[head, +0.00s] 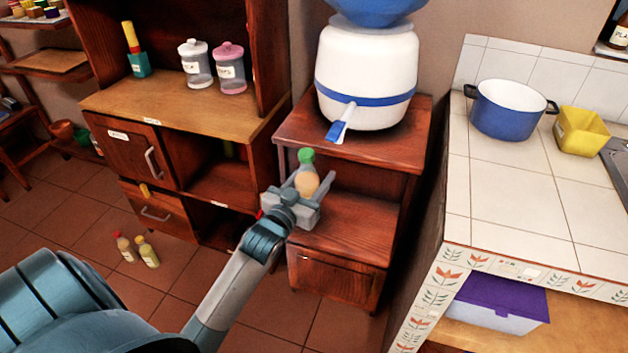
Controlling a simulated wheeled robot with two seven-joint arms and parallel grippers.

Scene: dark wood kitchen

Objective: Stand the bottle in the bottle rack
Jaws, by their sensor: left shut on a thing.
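My left gripper (300,190) is shut on a bottle (307,181) with a green cap and a pale orange body. The bottle is held roughly upright, in front of the open shelf of the small wooden cabinet (350,235). The gripper's jaws hide part of its lower body. I cannot make out a bottle rack for certain in the head view. My right gripper is not in view.
A white water dispenser (366,75) stands on the small cabinet. Two small bottles (147,252) stand on the floor at left. A larger cabinet (190,110) holds jars. The tiled counter (510,190) at right bears a blue pot (507,110) and yellow container (582,131).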

